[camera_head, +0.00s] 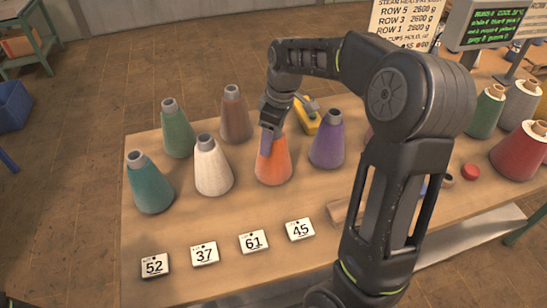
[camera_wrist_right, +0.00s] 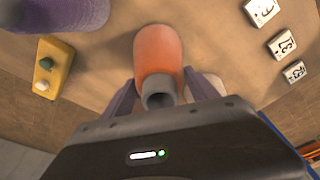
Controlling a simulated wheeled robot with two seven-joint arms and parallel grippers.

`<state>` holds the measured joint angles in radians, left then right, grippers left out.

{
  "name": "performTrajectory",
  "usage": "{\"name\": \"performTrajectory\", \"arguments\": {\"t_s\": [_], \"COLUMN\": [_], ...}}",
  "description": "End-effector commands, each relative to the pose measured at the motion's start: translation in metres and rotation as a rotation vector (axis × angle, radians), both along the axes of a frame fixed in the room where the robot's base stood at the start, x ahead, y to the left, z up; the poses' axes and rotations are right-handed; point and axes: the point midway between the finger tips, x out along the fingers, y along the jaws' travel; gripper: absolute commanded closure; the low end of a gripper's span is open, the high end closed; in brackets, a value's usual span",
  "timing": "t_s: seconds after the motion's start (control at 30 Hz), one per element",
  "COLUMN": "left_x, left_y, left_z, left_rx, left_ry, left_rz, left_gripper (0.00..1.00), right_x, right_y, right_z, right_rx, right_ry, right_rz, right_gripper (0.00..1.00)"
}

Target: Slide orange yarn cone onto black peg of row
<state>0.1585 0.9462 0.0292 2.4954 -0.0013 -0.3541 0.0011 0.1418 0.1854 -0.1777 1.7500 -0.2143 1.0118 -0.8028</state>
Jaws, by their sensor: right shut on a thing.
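The orange yarn cone (camera_head: 273,168) stands upright on the wooden table, between the white cone and the purple cone. My right gripper (camera_head: 269,137) reaches down from above and is shut around its top. In the right wrist view the two fingers of the gripper (camera_wrist_right: 161,90) lie on either side of the grey tube tip of the orange cone (camera_wrist_right: 156,52). The gripper covers the tip in the head view. I cannot make out a black peg in either view. My left gripper is not in view.
Teal (camera_head: 151,186), white (camera_head: 212,168), green (camera_head: 177,132), brown (camera_head: 236,118) and purple (camera_head: 327,142) cones stand close around. Number cards (camera_head: 253,242) lie along the front. A yellow box (camera_head: 307,122) with buttons sits behind. Red (camera_head: 520,155) and other spools stand right.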

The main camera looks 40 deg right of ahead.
Motion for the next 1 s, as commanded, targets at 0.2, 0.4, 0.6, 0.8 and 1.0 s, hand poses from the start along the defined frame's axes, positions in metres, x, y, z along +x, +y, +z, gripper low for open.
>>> {"name": "performTrajectory", "arguments": {"t_s": [0.2,0.4,0.6,0.8,1.0], "left_x": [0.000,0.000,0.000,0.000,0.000], "left_y": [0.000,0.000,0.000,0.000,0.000], "left_z": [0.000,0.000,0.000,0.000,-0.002], "left_rx": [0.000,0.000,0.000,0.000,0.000], "left_ry": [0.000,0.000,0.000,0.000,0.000], "left_rz": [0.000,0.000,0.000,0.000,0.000], "left_gripper": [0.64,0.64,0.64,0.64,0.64], "right_x": [0.000,0.000,0.000,0.000,0.001], "right_y": [0.000,0.000,0.000,0.000,0.000], "right_z": [0.000,0.000,0.001,0.001,0.017], "right_rx": [0.001,0.001,0.001,0.000,-0.001], "right_ry": [0.001,0.001,-0.001,-0.001,-0.006], "right_rz": [0.000,0.000,0.000,0.000,0.000], "right_gripper": [0.76,0.92,1.00,1.00,1.00]}}
